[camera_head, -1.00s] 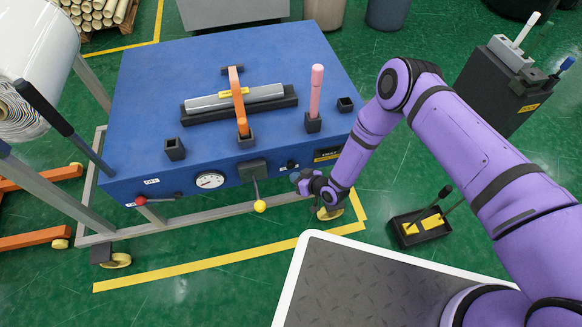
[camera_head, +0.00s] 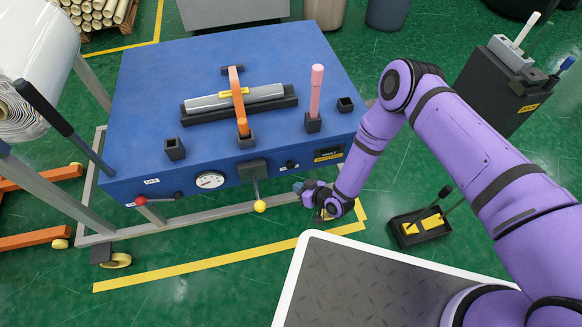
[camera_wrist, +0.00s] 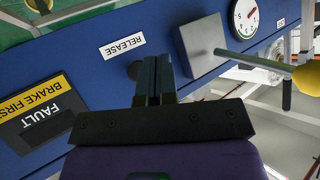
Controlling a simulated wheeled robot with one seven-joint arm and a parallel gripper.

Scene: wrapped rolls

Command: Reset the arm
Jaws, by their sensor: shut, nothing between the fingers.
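My purple arm reaches in from the right in the head view and bends down to my gripper (camera_head: 299,187), which is in front of the blue machine's (camera_head: 135,90) front right edge. The wrist view shows my gripper (camera_wrist: 154,62) with its dark fingers together and empty. Beyond the fingertips is the machine's blue front panel (camera_wrist: 85,55), with a RELEASE label (camera_wrist: 123,46) and a dark round knob partly hidden behind the fingers. A lever with a yellow ball (camera_head: 260,206) hangs to the left of my gripper in the head view.
A pressure gauge (camera_head: 210,180) and a red-knobbed lever (camera_head: 141,200) are on the machine's front. A black pedal box (camera_head: 408,235) stands on the floor at the right. A dark cabinet (camera_head: 490,95) stands behind my arm. Green floor is open between machine and pedal box.

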